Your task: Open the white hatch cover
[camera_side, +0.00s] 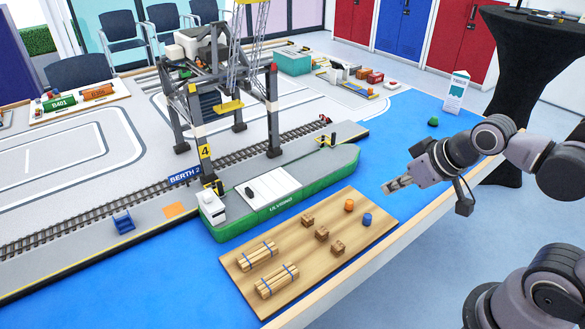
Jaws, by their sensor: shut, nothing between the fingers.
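The white hatch cover (272,190) lies flat over the middle of the green ship's deck, with a small dark knob (249,191) at its left part. It appears closed. The green ship (318,181) lies along the quay, with a white cabin block (212,207) at its left end. My gripper (386,188) is shut and empty. It is above the blue surface, to the right of the ship and apart from it and from the cover.
A wooden board (283,240) in front of the ship holds log bundles (277,281), small brown crates (322,233), and orange and blue barrels (367,220). A grey gantry crane (220,80) stands over the quay behind the ship. A green buoy-like object (433,122) sits beyond my gripper.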

